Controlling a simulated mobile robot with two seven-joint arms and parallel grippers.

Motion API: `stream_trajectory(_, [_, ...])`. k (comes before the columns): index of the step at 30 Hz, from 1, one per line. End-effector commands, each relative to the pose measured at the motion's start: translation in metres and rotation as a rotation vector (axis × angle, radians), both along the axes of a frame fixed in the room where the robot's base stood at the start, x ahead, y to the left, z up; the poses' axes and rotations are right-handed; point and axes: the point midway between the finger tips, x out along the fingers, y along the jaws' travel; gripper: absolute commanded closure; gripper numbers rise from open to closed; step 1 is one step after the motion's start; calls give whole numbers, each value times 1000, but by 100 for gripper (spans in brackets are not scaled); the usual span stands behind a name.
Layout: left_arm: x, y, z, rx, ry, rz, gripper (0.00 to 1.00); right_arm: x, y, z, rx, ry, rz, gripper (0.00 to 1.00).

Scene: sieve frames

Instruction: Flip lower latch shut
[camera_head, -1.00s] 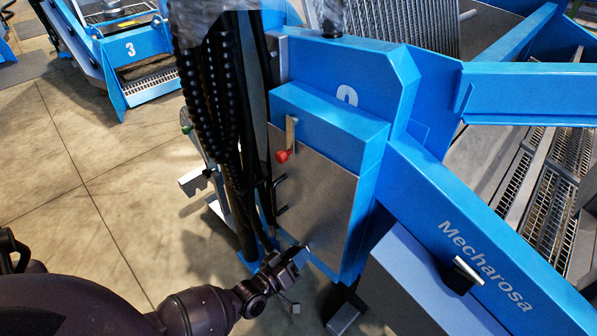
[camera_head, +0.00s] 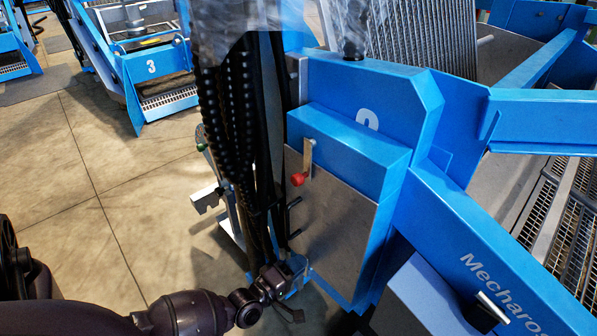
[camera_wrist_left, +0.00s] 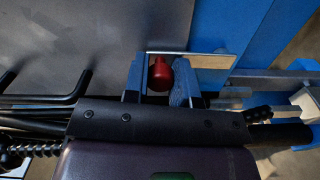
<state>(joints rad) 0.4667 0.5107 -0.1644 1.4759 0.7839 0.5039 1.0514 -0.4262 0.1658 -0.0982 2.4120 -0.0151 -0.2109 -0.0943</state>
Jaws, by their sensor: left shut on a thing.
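My left gripper (camera_head: 296,270) is at the lower left edge of the blue machine's grey panel (camera_head: 335,225). In the left wrist view, its two blue-grey fingers (camera_wrist_left: 160,88) are closed around the lower latch's red knob (camera_wrist_left: 160,72). The latch's flat metal bar (camera_wrist_left: 210,60) runs right from the knob, across the panel edge toward the blue frame. In the head view the gripper hides the lower latch. The upper latch, with its red knob (camera_head: 298,179) and upright metal bar (camera_head: 308,155), is higher on the same panel. My right gripper is not in view.
Black bent handles (camera_head: 294,218) stick out from the panel's left side; they also show left of the fingers in the wrist view (camera_wrist_left: 65,90). Dark hoses (camera_head: 240,130) hang beside the panel. A blue beam (camera_head: 490,265) is at right. Open floor (camera_head: 130,215) lies left.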

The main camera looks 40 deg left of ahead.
Motion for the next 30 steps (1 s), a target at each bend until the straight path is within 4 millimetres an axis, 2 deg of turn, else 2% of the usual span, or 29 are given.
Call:
stream_trajectory(17, [-1,1,-1,-36,7,1,100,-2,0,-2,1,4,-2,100])
stream_trajectory(18, [-1,1,-2,-35,6,2,74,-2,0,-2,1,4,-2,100])
stream_trajectory(23, [-1,1,-1,-35,6,2,49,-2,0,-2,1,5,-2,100])
stream_trajectory(30, [0,1,-1,-34,4,0,49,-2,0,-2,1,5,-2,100])
